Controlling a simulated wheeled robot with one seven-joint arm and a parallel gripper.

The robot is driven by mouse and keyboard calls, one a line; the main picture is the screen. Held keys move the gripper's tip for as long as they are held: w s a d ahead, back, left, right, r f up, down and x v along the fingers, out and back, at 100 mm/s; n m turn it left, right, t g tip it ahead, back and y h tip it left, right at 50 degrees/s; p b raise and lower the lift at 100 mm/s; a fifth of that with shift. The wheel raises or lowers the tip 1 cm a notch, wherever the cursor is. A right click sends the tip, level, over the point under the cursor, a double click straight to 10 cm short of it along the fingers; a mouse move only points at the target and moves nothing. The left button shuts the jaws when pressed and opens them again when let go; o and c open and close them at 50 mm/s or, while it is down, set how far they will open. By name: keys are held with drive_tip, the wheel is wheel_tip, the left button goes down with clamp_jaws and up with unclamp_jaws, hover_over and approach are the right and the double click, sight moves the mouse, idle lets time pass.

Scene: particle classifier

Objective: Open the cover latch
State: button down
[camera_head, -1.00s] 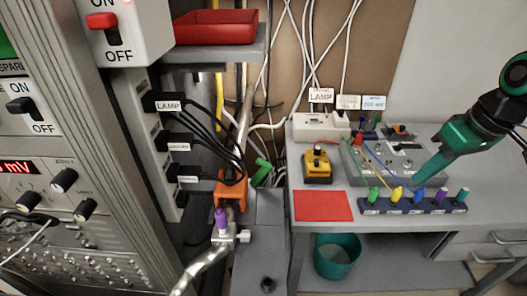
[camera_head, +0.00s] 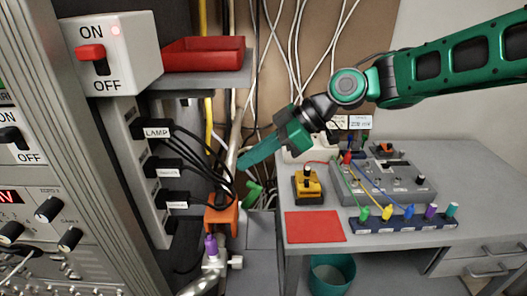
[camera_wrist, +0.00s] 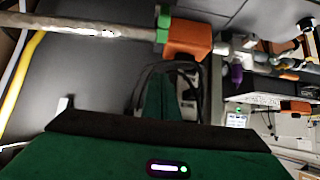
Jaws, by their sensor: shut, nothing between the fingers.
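No part is labelled as a cover latch, so I cannot tell for sure which it is. An orange block (camera_head: 222,222) sits on the metal pipe, with a green piece (camera_head: 254,190) beside it to the upper right. In the wrist view the orange block (camera_wrist: 190,38) has a green part (camera_wrist: 162,22) at its left end, on the pipe (camera_wrist: 90,28). My gripper (camera_head: 243,164) is shut and empty, pointing left, above the orange block in the picture. In the wrist view my gripper (camera_wrist: 156,88) appears below the block, apart from it.
Black cables (camera_head: 195,155) run from the labelled strip beside the gripper. A red tray (camera_head: 203,55) sits on a shelf at upper left. A purple-topped valve (camera_head: 211,246) stands below the orange block. The workbench with a red mat (camera_head: 314,226) is at right.

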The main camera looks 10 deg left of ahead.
sight(251, 185)
drive_tip(key=f, duration=0.2)
drive_tip(key=a+f, duration=0.1)
drive_tip(key=f, duration=0.1)
drive_tip(key=shift+s+f, duration=0.1)
drive_tip(key=shift+d+f, duration=0.35)
drive_tip(key=shift+d, duration=0.2)
